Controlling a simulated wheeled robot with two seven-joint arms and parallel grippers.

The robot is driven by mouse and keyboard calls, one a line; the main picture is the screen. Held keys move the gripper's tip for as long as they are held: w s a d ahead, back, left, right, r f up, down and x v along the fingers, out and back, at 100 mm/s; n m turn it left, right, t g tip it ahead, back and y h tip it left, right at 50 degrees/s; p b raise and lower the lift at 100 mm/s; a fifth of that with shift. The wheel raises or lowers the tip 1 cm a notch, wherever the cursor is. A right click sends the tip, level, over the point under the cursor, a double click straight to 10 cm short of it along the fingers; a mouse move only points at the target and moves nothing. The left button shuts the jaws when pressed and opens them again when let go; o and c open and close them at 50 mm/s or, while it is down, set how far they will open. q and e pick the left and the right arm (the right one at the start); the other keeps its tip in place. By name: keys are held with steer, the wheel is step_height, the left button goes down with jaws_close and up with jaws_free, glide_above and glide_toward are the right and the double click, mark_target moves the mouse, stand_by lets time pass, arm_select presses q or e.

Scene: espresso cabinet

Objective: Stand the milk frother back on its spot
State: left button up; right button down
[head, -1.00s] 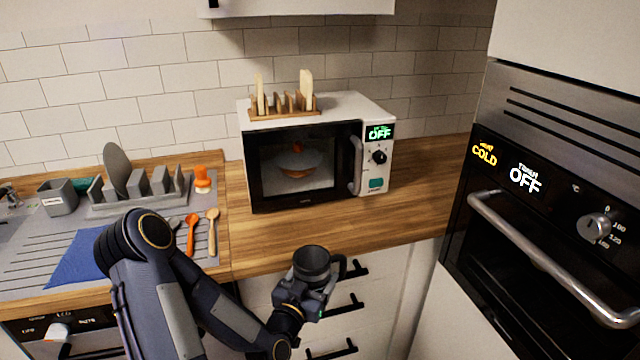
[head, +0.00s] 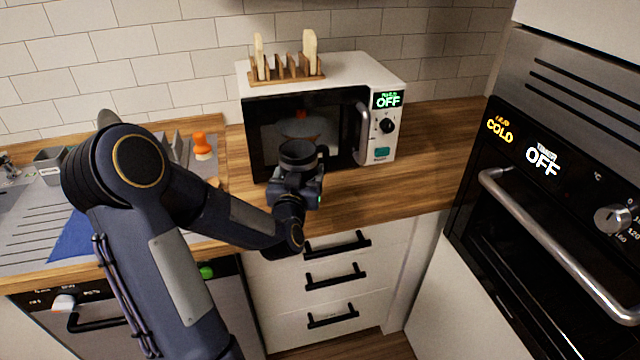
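The milk frother (head: 297,154) looks like a dark, round, open-topped jug with a handle on its right side. It is upright in my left gripper (head: 298,178), which appears shut on its lower part. The fingertips are partly hidden. The frother is held in front of the microwave door, over the front part of the wooden counter. I cannot make out a marked spot for it. My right gripper is not in view.
A white microwave (head: 378,147) stands on the wooden counter (head: 400,185) with a toast rack (head: 287,70) on top. An oven (head: 560,200) is at the right. Counter right of the microwave is clear. An orange item (head: 202,146) stands at the sink's back edge.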

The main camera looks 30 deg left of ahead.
arm_select(q)
steer(key=w+f, duration=0.4)
steer(key=w+d+f+p, duration=0.1)
steer(key=w+f, duration=0.1)
steer(key=w, duration=0.1)
steer(key=shift+f, duration=0.3)
step_height(320, 180, down, 3)
steer(key=shift+r+p, duration=0.1)
steer(key=shift+p, duration=0.4)
steer(key=shift+f, duration=0.2)
steer(key=shift+f, duration=0.15)
steer(key=o, duration=1.3)
